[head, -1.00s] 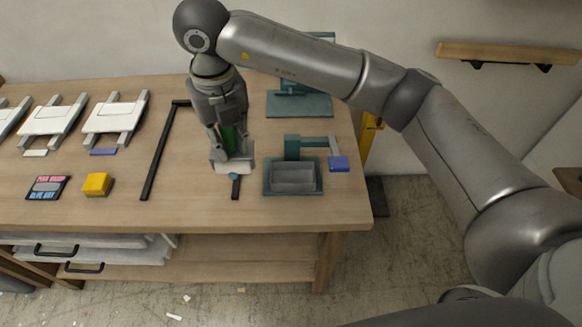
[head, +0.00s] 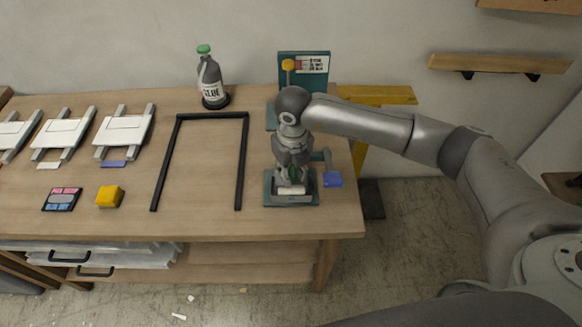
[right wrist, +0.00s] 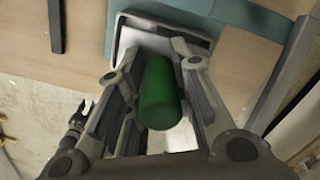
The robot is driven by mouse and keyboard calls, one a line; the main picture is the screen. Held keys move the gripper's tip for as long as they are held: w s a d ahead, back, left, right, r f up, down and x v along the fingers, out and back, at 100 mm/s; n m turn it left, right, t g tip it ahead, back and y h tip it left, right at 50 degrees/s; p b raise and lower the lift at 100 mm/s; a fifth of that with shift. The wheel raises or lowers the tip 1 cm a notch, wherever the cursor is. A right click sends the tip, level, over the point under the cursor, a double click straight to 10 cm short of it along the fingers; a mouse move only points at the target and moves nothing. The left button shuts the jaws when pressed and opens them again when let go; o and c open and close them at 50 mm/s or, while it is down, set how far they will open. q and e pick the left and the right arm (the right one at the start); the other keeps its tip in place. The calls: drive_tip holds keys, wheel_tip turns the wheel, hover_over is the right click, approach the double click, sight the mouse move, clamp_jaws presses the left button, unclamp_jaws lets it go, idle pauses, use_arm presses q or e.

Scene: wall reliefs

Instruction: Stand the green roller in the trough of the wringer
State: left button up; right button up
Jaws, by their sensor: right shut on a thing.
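The green roller (right wrist: 161,92) is between the fingers of my right gripper (head: 291,184), which is shut on its green cylindrical part. Only a sliver of green shows in the head view. A pale part (head: 291,190) shows below the fingers. The teal wringer (head: 270,199) stands near the table's front right, and my gripper is directly over its grey trough (head: 293,200). In the right wrist view the trough's rim (right wrist: 185,30) surrounds the pale area beyond the green part. Whether the roller touches the trough floor is hidden. My left gripper is out of view.
A blue block (head: 333,179) sits at the wringer's right. A black frame (head: 242,165) lies left of it. A glue bottle (head: 211,82) and a teal stand with a sign (head: 305,68) are behind. A yellow block (head: 109,196) and white racks (head: 122,134) are further left.

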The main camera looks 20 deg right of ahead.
drive_tip(key=shift+f, duration=0.35)
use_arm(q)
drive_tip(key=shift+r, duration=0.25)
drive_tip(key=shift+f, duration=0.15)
use_arm(e)
drive_tip(key=shift+f, duration=0.15)
drive_tip(key=shift+f+b, duration=0.15)
drive_tip(key=shift+b, duration=0.2)
drive_tip(key=shift+s+f+b, duration=0.3)
drive_tip(key=shift+f+b, duration=0.1)
clamp_jaws()
drive_tip(key=o, duration=0.7)
unclamp_jaws()
drive_tip(key=shift+s, duration=0.1)
drive_tip(key=shift+o, duration=1.1)
drive_tip(key=shift+f, duration=0.1)
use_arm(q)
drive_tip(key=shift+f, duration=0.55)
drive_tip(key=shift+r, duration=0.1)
use_arm(e)
drive_tip(key=shift+w, duration=0.2)
